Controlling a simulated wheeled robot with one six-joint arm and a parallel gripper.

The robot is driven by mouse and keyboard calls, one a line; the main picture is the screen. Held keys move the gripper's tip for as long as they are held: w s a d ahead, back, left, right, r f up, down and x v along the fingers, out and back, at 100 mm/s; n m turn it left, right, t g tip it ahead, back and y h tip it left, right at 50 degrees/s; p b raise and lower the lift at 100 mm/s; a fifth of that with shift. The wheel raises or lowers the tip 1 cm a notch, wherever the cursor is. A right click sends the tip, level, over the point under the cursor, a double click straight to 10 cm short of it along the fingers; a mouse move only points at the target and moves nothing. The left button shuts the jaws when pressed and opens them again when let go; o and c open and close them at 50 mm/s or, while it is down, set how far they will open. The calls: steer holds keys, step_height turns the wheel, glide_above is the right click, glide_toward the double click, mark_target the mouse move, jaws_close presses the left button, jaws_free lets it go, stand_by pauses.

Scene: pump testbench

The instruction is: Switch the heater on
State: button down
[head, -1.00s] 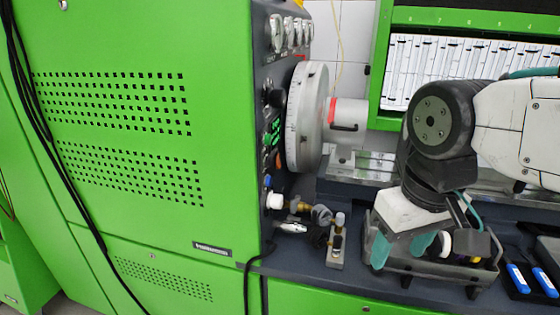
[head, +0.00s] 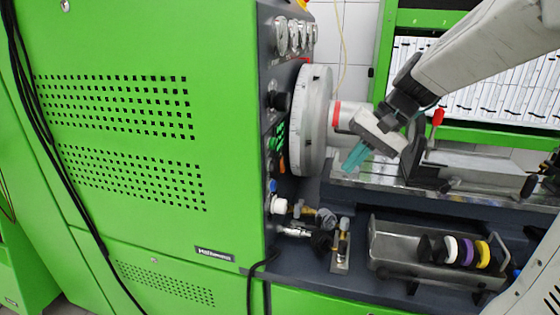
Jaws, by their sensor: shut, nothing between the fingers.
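The dark control panel (head: 267,60) is on the side of the green cabinet and is seen at a steep angle. It carries a black knob (head: 279,101), small green controls (head: 280,136) and an orange part (head: 282,164). I cannot tell which of these is the heater switch; labels are too small and the large disc (head: 316,120) hides part of the panel. My gripper (head: 350,165) has teal fingers, shut and empty. In the picture it is right of the disc and above the metal rail, apart from the panel.
A metal tray (head: 400,262) with black, white, purple and yellow rings stands at the lower right. Valves and fittings (head: 325,220) stick out low beside the panel. A rail-mounted clamp with a red handle (head: 437,118) is at the right. Several gauges (head: 293,36) are at the panel top.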

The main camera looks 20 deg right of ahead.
mark_target(283, 165)
steer(key=w+r+t+y, duration=0.1)
steer(key=w+r, duration=0.2)
steer(key=w, duration=0.3)
steer(key=shift+a+r+t, duration=0.15)
steer(key=shift+r+t, duration=0.2)
steer(key=shift+t, duration=0.05)
steer(key=shift+a, duration=0.1)
steer(key=x, duration=0.4)
steer(key=a+r+x, duration=0.1)
steer(key=x, duration=0.3)
steer(key=w+x, duration=0.1)
steer(key=x, duration=0.4)
steer(key=shift+a+r, duration=0.3)
steer(key=shift+a, duration=0.1)
